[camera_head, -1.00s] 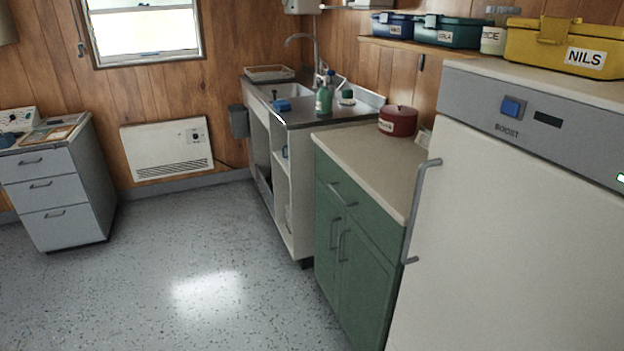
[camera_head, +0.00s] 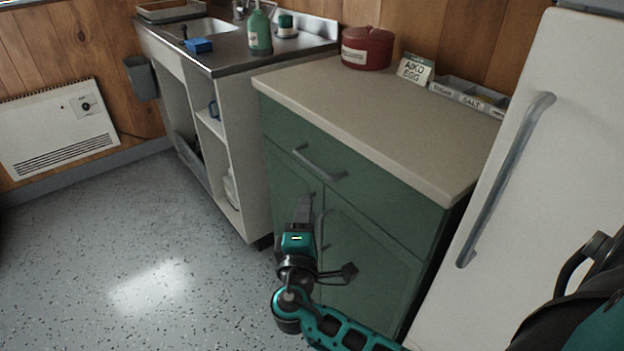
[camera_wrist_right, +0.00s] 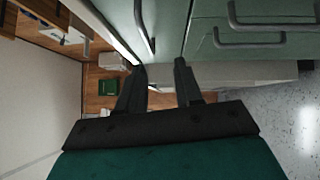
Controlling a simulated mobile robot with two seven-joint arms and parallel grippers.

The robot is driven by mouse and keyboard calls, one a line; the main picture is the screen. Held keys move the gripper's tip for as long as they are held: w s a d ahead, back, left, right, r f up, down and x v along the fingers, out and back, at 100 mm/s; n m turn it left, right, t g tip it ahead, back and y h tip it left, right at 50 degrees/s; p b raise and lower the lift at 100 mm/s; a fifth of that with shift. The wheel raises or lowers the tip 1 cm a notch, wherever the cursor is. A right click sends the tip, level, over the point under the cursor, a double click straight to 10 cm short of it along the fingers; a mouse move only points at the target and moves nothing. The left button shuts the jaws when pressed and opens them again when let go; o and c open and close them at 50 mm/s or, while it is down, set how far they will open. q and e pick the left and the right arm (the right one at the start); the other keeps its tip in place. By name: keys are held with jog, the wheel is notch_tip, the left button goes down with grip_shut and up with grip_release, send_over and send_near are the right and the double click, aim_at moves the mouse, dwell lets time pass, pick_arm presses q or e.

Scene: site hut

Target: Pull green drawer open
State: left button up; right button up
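The green drawer (camera_head: 345,182) is the top front of the green cabinet and sits flush, shut. Its grey bar handle (camera_head: 319,164) shows in the head view, and in the right wrist view the handle (camera_wrist_right: 145,27) lies beyond the fingertips. My right gripper (camera_head: 304,203) is in front of the cabinet, just below the drawer handle and apart from it. In the right wrist view my right gripper (camera_wrist_right: 160,67) is open, with nothing between its fingers. My left gripper is not in view.
Two doors with upright handles (camera_head: 322,230) are below the drawer. The beige worktop (camera_head: 385,125) carries a red pot (camera_head: 367,48), a card (camera_head: 416,69) and a divided tray (camera_head: 470,95). A white fridge (camera_head: 540,130) stands right; the sink unit (camera_head: 225,80) stands left. Floor (camera_head: 100,250) at left is clear.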

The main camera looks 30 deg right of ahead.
aim_at(312, 164)
jog(key=shift+t+h, duration=0.3)
jog(key=shift+h, duration=0.1)
jog(key=x, duration=0.9)
jog(key=r+b+x, duration=0.1)
jog(key=x, duration=0.3)
jog(key=shift+w+r, duration=0.1)
jog(key=shift+w, duration=0.1)
jog(key=shift+a, duration=0.1)
grip_shut()
